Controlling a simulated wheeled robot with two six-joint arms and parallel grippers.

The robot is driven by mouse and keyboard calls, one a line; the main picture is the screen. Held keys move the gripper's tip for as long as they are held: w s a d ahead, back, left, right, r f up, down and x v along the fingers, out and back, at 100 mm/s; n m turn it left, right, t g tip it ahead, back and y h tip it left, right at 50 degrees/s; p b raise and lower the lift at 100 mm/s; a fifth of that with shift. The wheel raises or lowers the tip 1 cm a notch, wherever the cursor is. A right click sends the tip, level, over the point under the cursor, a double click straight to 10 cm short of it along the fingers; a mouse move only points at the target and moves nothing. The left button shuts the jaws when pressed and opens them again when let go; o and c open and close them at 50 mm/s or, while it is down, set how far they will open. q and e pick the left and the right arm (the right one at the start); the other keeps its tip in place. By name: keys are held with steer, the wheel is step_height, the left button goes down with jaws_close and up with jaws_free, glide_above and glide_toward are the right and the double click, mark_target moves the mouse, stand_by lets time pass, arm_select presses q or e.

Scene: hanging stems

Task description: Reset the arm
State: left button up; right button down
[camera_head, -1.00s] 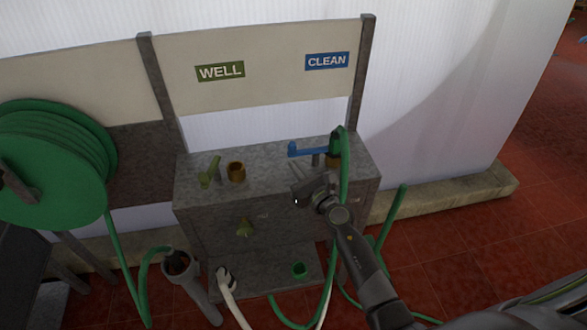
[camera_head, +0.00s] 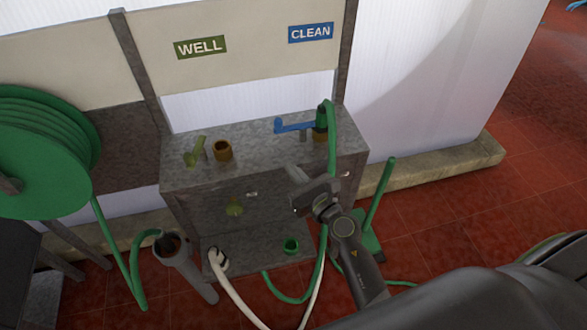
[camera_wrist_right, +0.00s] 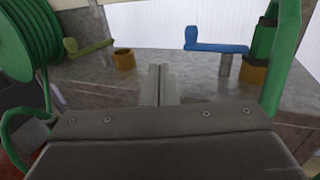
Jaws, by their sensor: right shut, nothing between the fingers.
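My right gripper (camera_head: 298,185) is in front of the grey stone stand (camera_head: 265,138), near the front edge of its top. In the right wrist view its two fingers (camera_wrist_right: 160,85) are pressed together with nothing between them. The blue lever (camera_head: 293,126) stands on the stand's right, beside a green hose end (camera_head: 321,118) on a brass fitting. It also shows in the right wrist view (camera_wrist_right: 215,47). The olive lever (camera_head: 196,152) and an open brass fitting (camera_head: 222,150) are on the left of the top. My left gripper is not in view.
A green hose reel (camera_head: 40,145) stands at the left. A grey holder (camera_head: 185,265), a white hose (camera_head: 228,285) and a green cup (camera_head: 291,246) are low in front. A green upright handle (camera_head: 381,195) stands at right.

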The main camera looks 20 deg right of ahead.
stand_by(0.3)
steer(key=s+d+f+m+g+h, duration=0.2)
steer(key=s+d+f+m, duration=0.15)
steer(key=f+m, duration=0.5)
steer(key=s+d+f+m+g+h, duration=0.15)
steer(key=s+f+m, duration=0.4)
steer(key=f, duration=0.55)
steer(key=s+d+f+m+g+h, duration=0.1)
steer(key=s+d+f+m+g, duration=0.2)
steer(key=f+m, duration=0.5)
steer(key=s+d+f+m+g, duration=0.1)
steer(key=s+f+m+g, duration=0.2)
steer(key=s, duration=0.7)
steer(key=s+d+f+m+g, duration=0.2)
steer(key=s+f+m+g, duration=0.1)
steer(key=s+f+m, duration=0.5)
steer(key=s+d+f+m+g, duration=0.2)
steer(key=s+f+m, duration=0.4)
steer(key=s, duration=0.8)
steer(key=shift+d+f+g+h, duration=0.15)
steer(key=shift+f+g+h, duration=0.3)
steer(key=shift+f+g, duration=0.45)
steer(key=shift+s, duration=0.1)
